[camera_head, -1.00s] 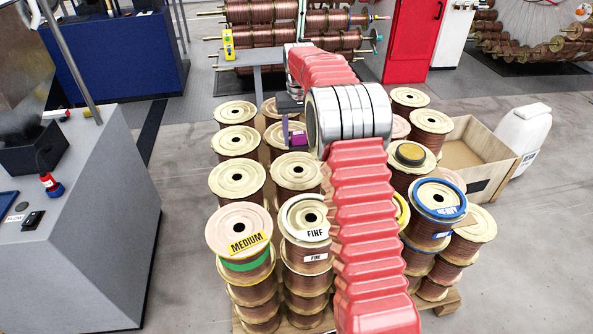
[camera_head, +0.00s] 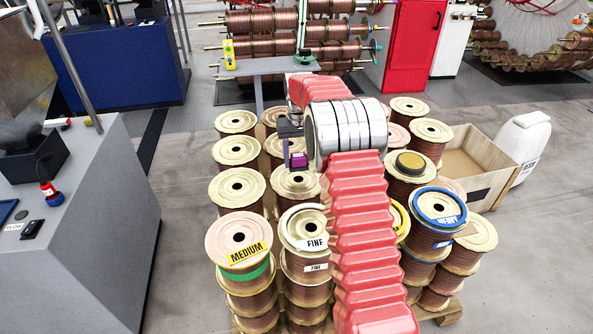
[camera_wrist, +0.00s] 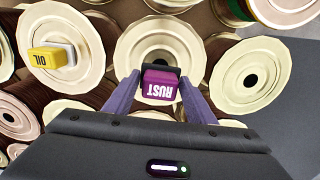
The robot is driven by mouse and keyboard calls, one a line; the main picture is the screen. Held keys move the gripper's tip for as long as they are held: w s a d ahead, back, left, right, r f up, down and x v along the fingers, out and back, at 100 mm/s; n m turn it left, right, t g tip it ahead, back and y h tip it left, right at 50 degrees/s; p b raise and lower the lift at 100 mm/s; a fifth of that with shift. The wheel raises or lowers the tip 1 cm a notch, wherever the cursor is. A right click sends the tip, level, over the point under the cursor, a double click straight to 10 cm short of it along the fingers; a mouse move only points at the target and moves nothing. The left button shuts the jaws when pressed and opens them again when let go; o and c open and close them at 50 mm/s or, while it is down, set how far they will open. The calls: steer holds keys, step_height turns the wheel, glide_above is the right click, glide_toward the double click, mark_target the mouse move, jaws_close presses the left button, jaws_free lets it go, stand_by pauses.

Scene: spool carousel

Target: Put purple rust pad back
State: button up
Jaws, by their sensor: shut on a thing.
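The purple rust pad (camera_wrist: 160,85) is a small block with white "RUST" lettering, upside down in the wrist view. My gripper (camera_wrist: 160,92) is shut on it, one purple finger on each side. In the head view the purple pad (camera_head: 299,160) and my gripper (camera_head: 290,158) are just left of my silver wrist joint, over a copper wire spool (camera_head: 296,185). In the wrist view the pad overlaps the lower part of a pale spool flange (camera_wrist: 135,60). I cannot tell whether it touches the flange.
Several wire spools stand packed on a pallet, including ones labelled MEDIUM (camera_head: 240,228) and FINE (camera_head: 303,222). A yellow and white OIL pad (camera_wrist: 45,57) lies on a spool at left in the wrist view. A wooden crate (camera_head: 490,195) stands right; a grey cabinet (camera_head: 95,240) stands left.

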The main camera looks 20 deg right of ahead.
mark_target(299, 169)
steer(key=shift+f, duration=2.5)
steer(key=o, duration=1)
steer(key=shift+f, duration=0.1)
step_height(299, 169, up, 12)
steer(key=shift+f, duration=0.1)
steer(key=shift+r, duration=0.2)
